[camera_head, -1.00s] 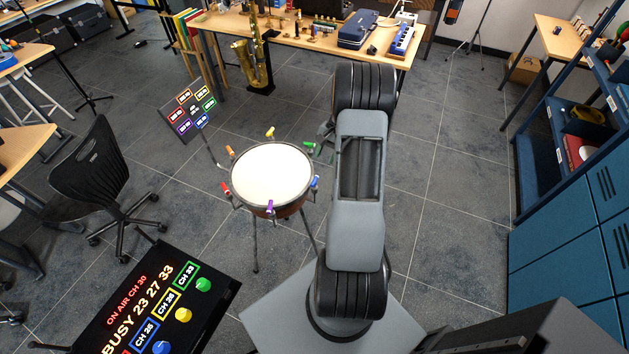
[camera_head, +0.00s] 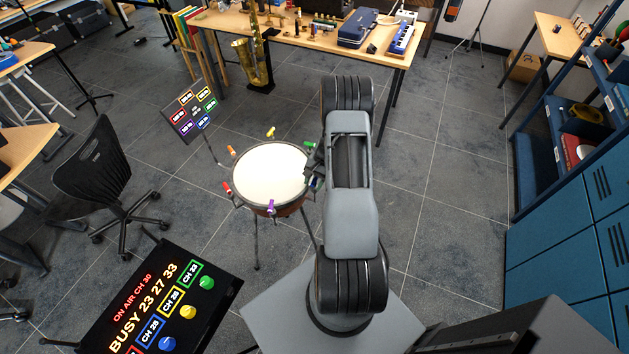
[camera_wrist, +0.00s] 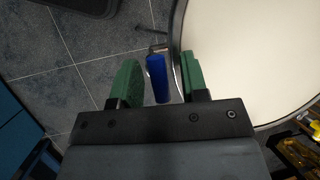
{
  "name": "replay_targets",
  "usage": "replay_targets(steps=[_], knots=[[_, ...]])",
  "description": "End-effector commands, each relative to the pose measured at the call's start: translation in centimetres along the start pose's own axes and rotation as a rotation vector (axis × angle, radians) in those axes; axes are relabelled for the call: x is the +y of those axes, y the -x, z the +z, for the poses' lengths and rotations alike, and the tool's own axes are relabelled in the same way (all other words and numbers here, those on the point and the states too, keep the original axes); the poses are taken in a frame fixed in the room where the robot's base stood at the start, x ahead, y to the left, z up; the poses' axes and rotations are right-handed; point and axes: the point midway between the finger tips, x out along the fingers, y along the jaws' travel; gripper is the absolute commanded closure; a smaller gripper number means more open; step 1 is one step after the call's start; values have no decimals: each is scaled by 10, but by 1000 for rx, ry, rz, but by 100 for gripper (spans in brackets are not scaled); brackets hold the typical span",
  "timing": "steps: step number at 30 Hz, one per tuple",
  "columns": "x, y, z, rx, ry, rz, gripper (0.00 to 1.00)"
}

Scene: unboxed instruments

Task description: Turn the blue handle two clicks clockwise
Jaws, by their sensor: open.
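The blue handle (camera_wrist: 157,78) shows in the wrist view as an upright blue bar at the rim of the drum (camera_wrist: 178,30). My gripper (camera_wrist: 160,82) is open, with one green finger on each side of the handle. A narrow gap shows on both sides, so I see no clear grip. In the head view my gripper (camera_head: 314,170) is at the right rim of the drum (camera_head: 268,168) and mostly hides the blue handle.
Other handles ring the drum: green (camera_head: 310,146), yellow (camera_head: 270,132), red (camera_head: 227,188) and purple (camera_head: 270,206). A colored chart panel (camera_head: 192,110) stands behind left. A lit screen (camera_head: 160,305) is at front left. Floor right of my arm is clear.

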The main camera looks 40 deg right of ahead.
Motion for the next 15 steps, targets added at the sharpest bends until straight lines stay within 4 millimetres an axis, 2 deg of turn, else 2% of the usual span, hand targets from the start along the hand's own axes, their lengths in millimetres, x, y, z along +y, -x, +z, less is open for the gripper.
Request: replay_targets(steps=[4,15], knots=[[0,0,0,0,0,0,59],[0,0,0,1,0,0,95]])
